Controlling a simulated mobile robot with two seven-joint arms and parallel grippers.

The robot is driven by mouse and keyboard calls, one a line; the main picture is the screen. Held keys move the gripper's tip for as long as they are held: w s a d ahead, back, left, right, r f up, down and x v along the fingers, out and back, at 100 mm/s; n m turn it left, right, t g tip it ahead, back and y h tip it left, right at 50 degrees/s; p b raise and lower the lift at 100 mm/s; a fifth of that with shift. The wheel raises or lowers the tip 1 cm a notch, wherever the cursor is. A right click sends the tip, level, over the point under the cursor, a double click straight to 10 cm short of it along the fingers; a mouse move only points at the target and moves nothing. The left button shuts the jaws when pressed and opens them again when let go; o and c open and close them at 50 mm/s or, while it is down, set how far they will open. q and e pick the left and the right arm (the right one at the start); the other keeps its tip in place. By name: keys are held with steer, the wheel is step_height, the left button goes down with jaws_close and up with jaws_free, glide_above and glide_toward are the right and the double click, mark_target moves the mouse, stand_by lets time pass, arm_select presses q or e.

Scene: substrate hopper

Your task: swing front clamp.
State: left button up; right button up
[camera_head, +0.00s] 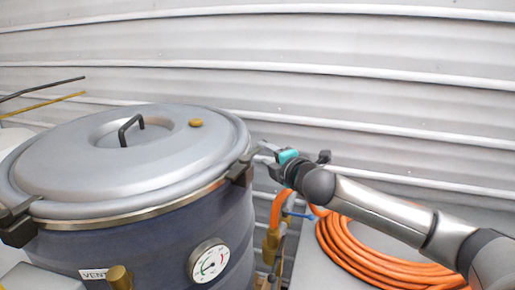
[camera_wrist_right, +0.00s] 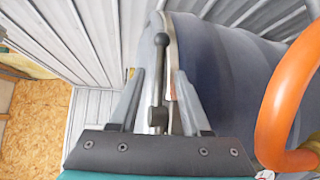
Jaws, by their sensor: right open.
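The hopper (camera_head: 190,225) is a dark blue drum with a grey domed lid (camera_head: 75,165). One black clamp (camera_head: 240,170) sits on the lid rim at the right, and another black clamp (camera_head: 17,224) sits at the left; I cannot tell which is called front. My right gripper (camera_head: 264,152) is open just beside the right-hand clamp. In the right wrist view, a dark lever with a ball end (camera_wrist_right: 159,55) stands between the open fingers (camera_wrist_right: 160,85), with gaps visible on both sides. Its lower end is partly hidden by the gripper body. My left gripper does not show.
A coiled orange hose (camera_head: 365,255) lies on a grey surface below my right arm. A dial gauge (camera_head: 209,260) and a brass fitting (camera_head: 119,277) stick out from the drum. A corrugated wall (camera_head: 350,60) stands behind. An orange hose (camera_wrist_right: 285,105) is close at the wrist view's right.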

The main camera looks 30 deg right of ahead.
mark_target(259, 150)
steer(key=shift+w+d+f+p, duration=0.1)
steer(key=shift+w+f+p, duration=0.1)
steer(key=shift+w, duration=1.05)
steer(key=shift+w+d+f+p, duration=0.1)
steer(key=shift+w+f+p, duration=0.1)
steer(key=shift+w, duration=1.05)
steer(key=shift+c, duration=0.2)
jaws_close()
